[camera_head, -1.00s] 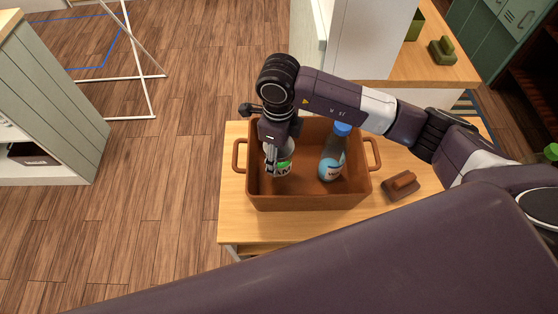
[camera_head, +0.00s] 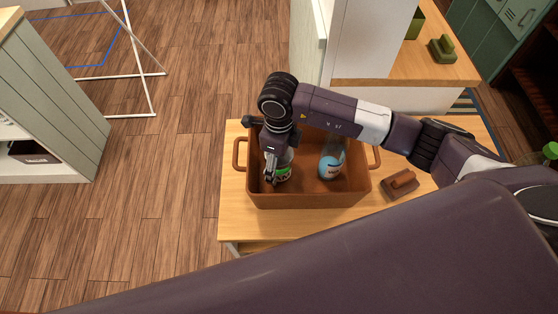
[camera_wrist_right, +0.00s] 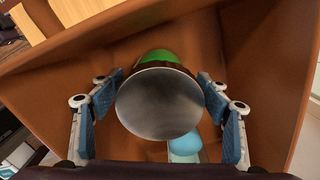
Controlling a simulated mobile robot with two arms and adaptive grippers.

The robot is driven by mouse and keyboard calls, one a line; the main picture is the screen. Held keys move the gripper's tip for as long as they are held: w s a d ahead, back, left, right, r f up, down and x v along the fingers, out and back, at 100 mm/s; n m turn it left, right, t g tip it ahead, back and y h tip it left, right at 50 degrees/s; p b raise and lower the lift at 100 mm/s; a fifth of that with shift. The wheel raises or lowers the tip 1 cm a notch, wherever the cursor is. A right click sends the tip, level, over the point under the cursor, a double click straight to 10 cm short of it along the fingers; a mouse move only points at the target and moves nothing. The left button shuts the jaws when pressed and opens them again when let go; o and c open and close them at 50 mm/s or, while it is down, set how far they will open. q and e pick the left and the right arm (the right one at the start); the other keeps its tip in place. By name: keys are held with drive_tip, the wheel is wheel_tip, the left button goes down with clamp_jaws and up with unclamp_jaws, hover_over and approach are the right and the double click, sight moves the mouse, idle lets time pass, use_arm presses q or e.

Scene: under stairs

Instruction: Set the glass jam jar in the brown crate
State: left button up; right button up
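The brown crate (camera_head: 312,201) stands on a wooden table, with a handle at each end. The glass jam jar (camera_head: 284,172), with a green and white label, is inside the crate's left part. My right gripper (camera_head: 272,173) reaches down into the crate, shut on the jar. In the right wrist view the jar's round grey lid (camera_wrist_right: 158,103) sits between the two blue-padded fingers (camera_wrist_right: 160,98), which meet its sides. I cannot tell whether the jar's base touches the crate floor. My left gripper is not in view.
A brown block with a handle (camera_head: 401,184) lies on the table (camera_head: 232,207) right of the crate. A white cabinet (camera_head: 362,40) is behind.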

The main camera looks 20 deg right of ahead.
drive_tip(key=shift+r, duration=0.25)
drive_tip(key=shift+w+r, duration=0.1)
drive_tip(key=shift+r, duration=0.2)
wheel_tip(320, 180, up, 11)
drive_tip(key=shift+r+b, duration=0.1)
drive_tip(key=shift+b, duration=1.15)
